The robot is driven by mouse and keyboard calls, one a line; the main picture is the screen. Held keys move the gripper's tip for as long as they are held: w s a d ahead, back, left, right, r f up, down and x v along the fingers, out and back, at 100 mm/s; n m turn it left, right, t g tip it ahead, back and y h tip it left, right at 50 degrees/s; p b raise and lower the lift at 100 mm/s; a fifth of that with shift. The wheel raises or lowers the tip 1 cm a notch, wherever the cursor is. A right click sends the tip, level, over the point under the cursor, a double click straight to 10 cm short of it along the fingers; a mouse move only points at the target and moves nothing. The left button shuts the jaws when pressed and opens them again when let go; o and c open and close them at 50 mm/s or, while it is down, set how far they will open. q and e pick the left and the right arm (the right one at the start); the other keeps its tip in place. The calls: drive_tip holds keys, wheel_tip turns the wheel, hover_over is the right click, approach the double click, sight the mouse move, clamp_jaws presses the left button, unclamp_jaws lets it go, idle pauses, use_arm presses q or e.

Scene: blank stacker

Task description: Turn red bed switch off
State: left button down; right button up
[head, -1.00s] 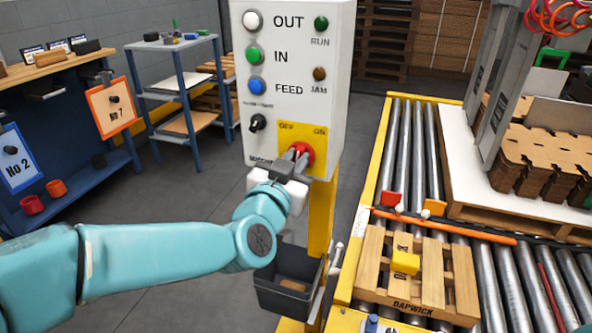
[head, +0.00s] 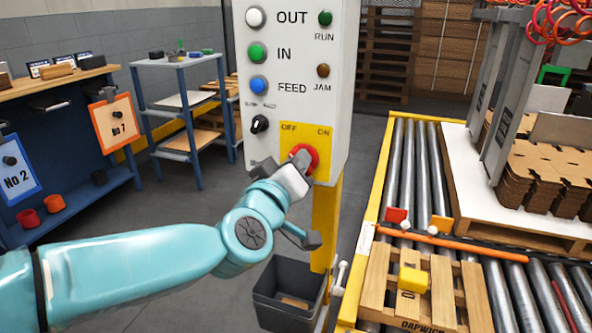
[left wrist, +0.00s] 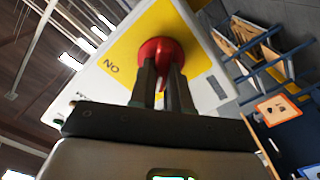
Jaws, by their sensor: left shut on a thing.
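The red bed switch (head: 306,155) is a round red knob on a yellow plate (head: 322,139) marked OFF at left and ON at right, low on the white control box. My left gripper (head: 300,161) is at the knob, with its wrist rolled so that one side hangs low to the right. In the left wrist view, the two dark fingers (left wrist: 163,80) are shut on the grip of the red knob (left wrist: 158,50), and the plate lies behind them. The fingers partly hide the knob, so its exact angle is hard to tell. My right gripper is out of view.
The white control box (head: 345,60) also carries white, green and blue buttons and a black selector (head: 260,123). A dark bin (head: 285,319) hangs below. A roller conveyor (head: 407,160) with a wooden pallet (head: 450,290) stands to the right. A blue bench (head: 60,95) is at left.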

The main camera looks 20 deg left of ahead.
use_arm(q)
drive_tip(key=shift+f+n, duration=0.1)
drive_tip(key=shift+n, duration=0.4)
drive_tip(key=c, duration=1.1)
unclamp_jaws()
drive_tip(key=s+p, duration=0.1)
drive_tip(key=s, duration=0.4)
drive_tip(key=s+p, duration=0.1)
drive_tip(key=s, duration=0.5)
drive_tip(key=s+p, duration=0.2)
drive_tip(key=s, duration=0.3)
drive_tip(key=shift+s+a, duration=0.2)
drive_tip(key=shift+a, duration=0.1)
